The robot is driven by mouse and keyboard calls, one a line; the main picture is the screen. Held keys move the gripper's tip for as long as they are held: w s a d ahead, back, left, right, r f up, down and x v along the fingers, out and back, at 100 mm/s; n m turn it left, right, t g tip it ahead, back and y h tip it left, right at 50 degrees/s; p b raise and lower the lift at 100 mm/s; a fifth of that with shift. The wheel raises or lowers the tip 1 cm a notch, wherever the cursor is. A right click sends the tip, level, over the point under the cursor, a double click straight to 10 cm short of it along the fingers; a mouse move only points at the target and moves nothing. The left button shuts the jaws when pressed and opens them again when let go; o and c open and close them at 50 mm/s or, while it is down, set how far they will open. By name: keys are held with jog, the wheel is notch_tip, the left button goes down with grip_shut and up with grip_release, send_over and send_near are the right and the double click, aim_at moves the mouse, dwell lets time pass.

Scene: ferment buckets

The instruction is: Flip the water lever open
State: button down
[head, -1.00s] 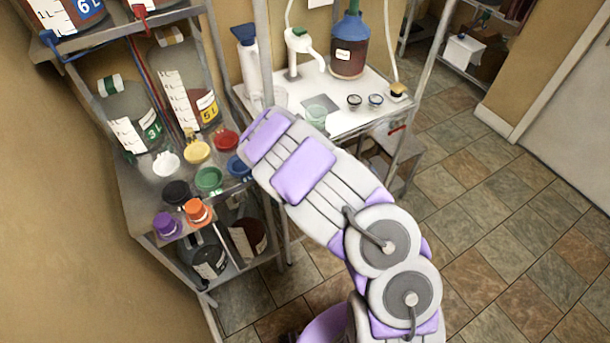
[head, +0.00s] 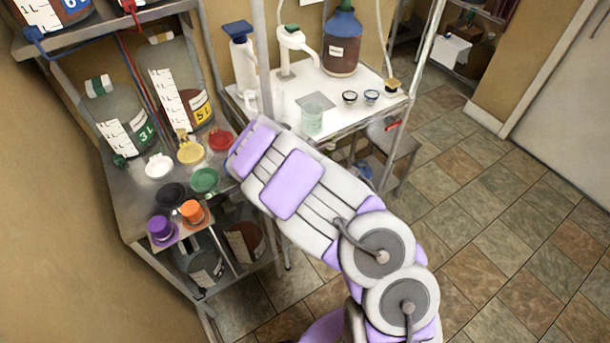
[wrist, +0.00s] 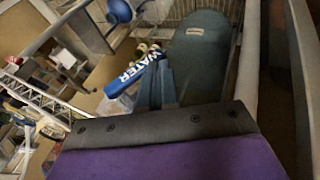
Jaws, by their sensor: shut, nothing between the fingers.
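The water lever (wrist: 142,65) is a blue handle with white WATER lettering, near the middle of the wrist view. It slants up to the right, and its right end lies close to my gripper's fingertips. My gripper (wrist: 160,72) shows there as narrow blue-grey fingers beyond a dark bar and a purple cover. The fingers are shut and empty. I cannot tell whether they touch the lever. In the head view my forearm hides the gripper, and I cannot make out the water lever.
A metal shelf (head: 128,215) with jugs and coloured caps stands left. A white table (head: 300,82) holds a brown bottle (head: 341,45) and small cups. A red handle (head: 394,126) shows at its edge. A large blue-green rounded body (wrist: 205,55) fills the wrist view's upper right. Tiled floor is open right.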

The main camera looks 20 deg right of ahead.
jog(key=shift+f, duration=0.15)
dwell(0.8)
jog(key=shift+r+p, duration=0.4)
jog(key=shift+r, duration=0.45)
